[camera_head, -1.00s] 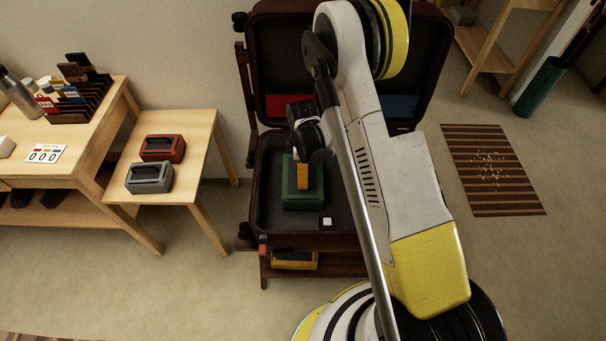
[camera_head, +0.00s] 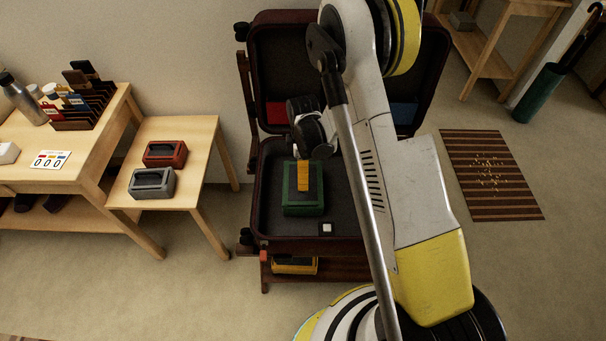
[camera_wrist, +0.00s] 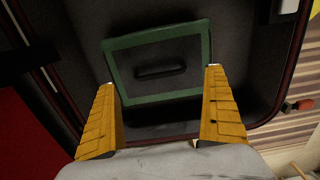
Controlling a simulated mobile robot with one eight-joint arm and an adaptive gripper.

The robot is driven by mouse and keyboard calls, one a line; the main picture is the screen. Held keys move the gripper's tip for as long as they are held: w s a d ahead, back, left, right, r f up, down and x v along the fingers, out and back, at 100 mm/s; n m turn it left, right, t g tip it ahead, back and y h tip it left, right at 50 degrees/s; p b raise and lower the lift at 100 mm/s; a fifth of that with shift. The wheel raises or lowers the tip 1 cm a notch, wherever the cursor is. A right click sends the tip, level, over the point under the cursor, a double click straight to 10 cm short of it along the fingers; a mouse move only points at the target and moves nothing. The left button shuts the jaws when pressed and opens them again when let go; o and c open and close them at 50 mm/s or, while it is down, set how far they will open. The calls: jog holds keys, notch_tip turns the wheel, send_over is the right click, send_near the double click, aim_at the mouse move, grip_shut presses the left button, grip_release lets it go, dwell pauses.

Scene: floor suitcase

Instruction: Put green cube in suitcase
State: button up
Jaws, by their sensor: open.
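The green cube (camera_head: 303,205) is a box with a green frame and a dark recessed top. It sits inside the lower half of the open dark-red suitcase (camera_head: 300,244), near the middle left. In the wrist view the cube (camera_wrist: 160,95) shows its top with a dark slot. My gripper (camera_head: 304,188) is over the cube with its yellow fingers pointing down. In the wrist view my gripper (camera_wrist: 160,76) is open, with one finger near each side of the green frame. Whether the fingers touch the cube cannot be told.
A small white square (camera_head: 326,228) lies in the suitcase near its front. A yellow box (camera_head: 295,265) is on the shelf below. A red box (camera_head: 165,153) and a grey box (camera_head: 152,183) stand on the side table (camera_head: 190,140). A striped mat (camera_head: 490,175) lies to the right.

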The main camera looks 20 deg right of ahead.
jog(key=s+r+m+t+p, duration=0.1)
jog(key=s+r+m+t, duration=0.15)
jog(key=r, duration=1.05)
jog(key=s+r+m+t+p, duration=0.1)
jog(key=s+r+m, duration=0.25)
jog(key=r, duration=1.05)
jog(key=s+r+m+t, duration=0.2)
jog(key=s+r+m, duration=0.2)
jog(key=s, duration=0.3)
jog(key=s+r+m+t, duration=0.1)
jog(key=s+r+m, duration=0.3)
jog(key=s, duration=0.4)
jog(key=shift+r+t, duration=0.35)
jog(key=shift+r, duration=0.05)
